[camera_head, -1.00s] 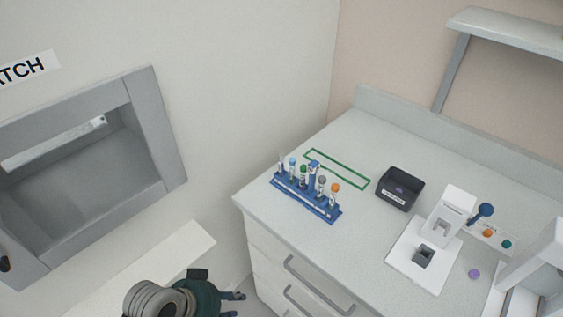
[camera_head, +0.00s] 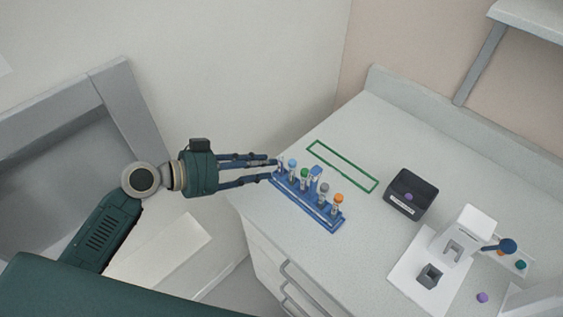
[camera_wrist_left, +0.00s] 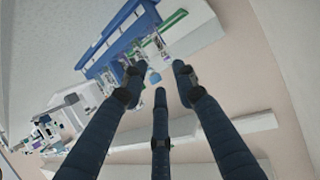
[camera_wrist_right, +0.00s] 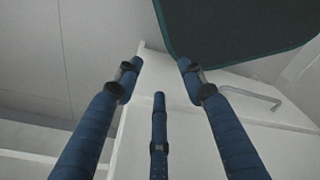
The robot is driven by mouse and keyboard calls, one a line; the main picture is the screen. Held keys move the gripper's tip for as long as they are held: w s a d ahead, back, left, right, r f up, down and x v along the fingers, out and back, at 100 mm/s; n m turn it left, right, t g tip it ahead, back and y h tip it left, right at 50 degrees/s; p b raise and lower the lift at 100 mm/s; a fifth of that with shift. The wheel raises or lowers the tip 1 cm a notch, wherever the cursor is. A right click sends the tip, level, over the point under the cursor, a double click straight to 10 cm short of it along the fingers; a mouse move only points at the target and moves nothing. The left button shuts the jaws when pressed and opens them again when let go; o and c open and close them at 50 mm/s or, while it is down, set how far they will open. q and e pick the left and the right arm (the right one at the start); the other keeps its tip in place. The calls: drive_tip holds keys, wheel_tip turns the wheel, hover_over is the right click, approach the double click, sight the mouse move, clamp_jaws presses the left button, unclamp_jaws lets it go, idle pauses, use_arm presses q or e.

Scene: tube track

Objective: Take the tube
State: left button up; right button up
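A blue tube rack (camera_head: 312,209) stands on the counter near its left corner. It holds a row of tubes with different caps, among them a blue-capped tube (camera_head: 292,164), a green-capped tube (camera_head: 304,174) and an orange-capped tube (camera_head: 338,199). My left gripper (camera_head: 272,168) reaches in from the left, its fingertips at the rack's left end, close to the endmost tube. In the left wrist view its fingers are spread, with the rack (camera_wrist_left: 110,50) and tubes just beyond the tips; contact is unclear. My right gripper (camera_wrist_right: 160,72) is open and empty, away from the rack.
A green outlined rectangle (camera_head: 342,167) lies behind the rack, with free counter around it. A dark box (camera_head: 411,196) stands to its right. A white device (camera_head: 462,237) with a grey square socket stands further right. A drawer unit (camera_head: 265,245) drops below the counter.

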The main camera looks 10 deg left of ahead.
sight(280, 163)
use_arm(q)
drive_tip(key=p+x, duration=0.1)
drive_tip(key=x, duration=0.1)
drive_tip(key=p+x, duration=0.1)
drive_tip(key=x, duration=0.1)
drive_tip(key=a+p+x, duration=0.1)
drive_tip(key=x, duration=0.1)
drive_tip(key=shift+w+d+f, duration=0.15)
drive_tip(key=shift+w+f, duration=0.25)
drive_tip(key=shift+f, duration=0.05)
drive_tip(key=shift+w+d+f, duration=0.1)
drive_tip(key=shift+d+f, duration=0.05)
drive_tip(key=shift+d, duration=0.1)
drive_tip(key=shift+w+f, duration=0.1)
drive_tip(key=shift+f, duration=0.05)
drive_tip(key=shift+c, duration=0.2)
drive_tip(key=c, duration=0.5)
use_arm(e)
drive_tip(key=r, duration=0.3)
drive_tip(key=shift+s+d+r, duration=0.15)
drive_tip(key=shift+s+d, duration=0.05)
drive_tip(key=shift+d, duration=0.1)
